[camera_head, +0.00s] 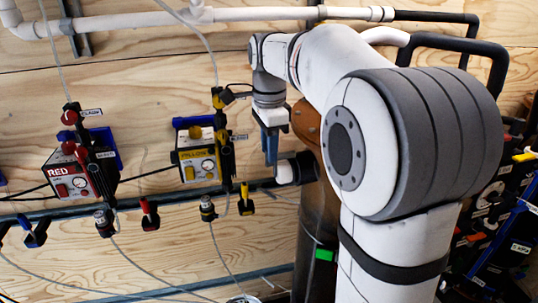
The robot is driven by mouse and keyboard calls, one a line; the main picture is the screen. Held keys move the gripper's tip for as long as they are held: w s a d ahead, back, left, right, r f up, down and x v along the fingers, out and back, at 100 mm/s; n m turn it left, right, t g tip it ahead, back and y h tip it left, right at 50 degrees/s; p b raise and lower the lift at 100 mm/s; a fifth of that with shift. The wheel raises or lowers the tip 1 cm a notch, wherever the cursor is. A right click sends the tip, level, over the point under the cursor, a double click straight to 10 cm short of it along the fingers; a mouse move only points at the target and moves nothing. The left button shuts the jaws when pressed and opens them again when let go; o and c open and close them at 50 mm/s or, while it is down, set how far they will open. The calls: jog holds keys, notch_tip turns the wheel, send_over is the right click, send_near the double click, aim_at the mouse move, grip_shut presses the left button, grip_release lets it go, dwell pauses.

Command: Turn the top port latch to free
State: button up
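My gripper (270,160) points down beside a brown upright cylinder (307,220), to the right of the yellow box. Its blue-grey fingers show almost edge-on, so I cannot tell whether they are apart. I see nothing clearly held. A dark port fitting with a white end (284,172) sticks out of the cylinder just right of and below the fingertips; I cannot tell if they touch. The cylinder's orange-brown top (307,122) is partly hidden by my arm. No part is clearly recognisable as the top port latch; it may be small or hidden.
A red-labelled box (70,183) and a yellow-labelled box (190,162) with gauges hang on the plywood wall to the left, with valves and hoses. A white pipe (250,14) runs above. A rack of dark cases (505,215) stands at right. My arm hides much of the middle.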

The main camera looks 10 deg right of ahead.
jog(key=shift+f, duration=1.05)
jog(key=shift+c, duration=0.2)
grip_shut()
